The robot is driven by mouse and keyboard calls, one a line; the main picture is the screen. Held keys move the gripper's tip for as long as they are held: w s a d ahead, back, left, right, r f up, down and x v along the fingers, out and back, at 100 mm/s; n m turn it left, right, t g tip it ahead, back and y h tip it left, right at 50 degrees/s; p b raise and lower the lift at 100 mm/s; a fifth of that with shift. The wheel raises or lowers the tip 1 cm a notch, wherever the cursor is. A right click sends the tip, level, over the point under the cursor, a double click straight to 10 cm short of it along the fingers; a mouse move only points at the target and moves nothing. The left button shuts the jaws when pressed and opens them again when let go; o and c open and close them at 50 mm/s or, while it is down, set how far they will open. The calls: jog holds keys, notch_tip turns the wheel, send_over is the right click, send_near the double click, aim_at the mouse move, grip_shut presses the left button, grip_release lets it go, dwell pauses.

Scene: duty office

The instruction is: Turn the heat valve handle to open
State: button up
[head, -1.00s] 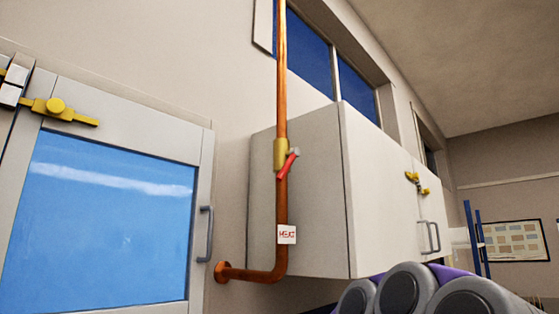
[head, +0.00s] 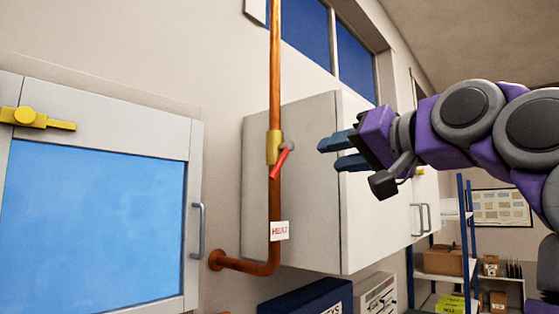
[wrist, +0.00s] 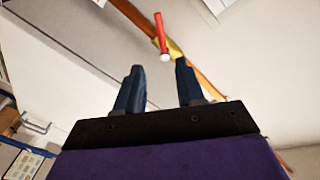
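The heat valve (head: 273,148) is a brass body on a vertical copper pipe (head: 275,70). Its red handle (head: 280,162) slants down and to the left from the pivot, at an angle to the pipe. A white HEAT tag (head: 279,231) hangs on the pipe below. My gripper (head: 328,154) is open and empty, to the right of the handle and apart from it in the head view. In the wrist view, the red handle (wrist: 160,32) shows beyond the two blue fingers of my gripper (wrist: 157,84), roughly between them, with nothing held.
A white wall cabinet (head: 300,200) stands close behind the pipe. A blue-paned cabinet (head: 95,220) with a yellow latch (head: 35,119) is at left. A dark blue box (head: 305,298) is below. Shelving with boxes (head: 445,260) stands at right.

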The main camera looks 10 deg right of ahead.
aim_at(281, 166)
jog(key=p+x, duration=0.4)
jog(key=x, duration=1.3)
jog(key=shift+w+p, duration=0.1)
jog(key=shift+p, duration=0.2)
jog(key=shift+c, duration=0.3)
jog(key=shift+a, duration=0.1)
grip_shut()
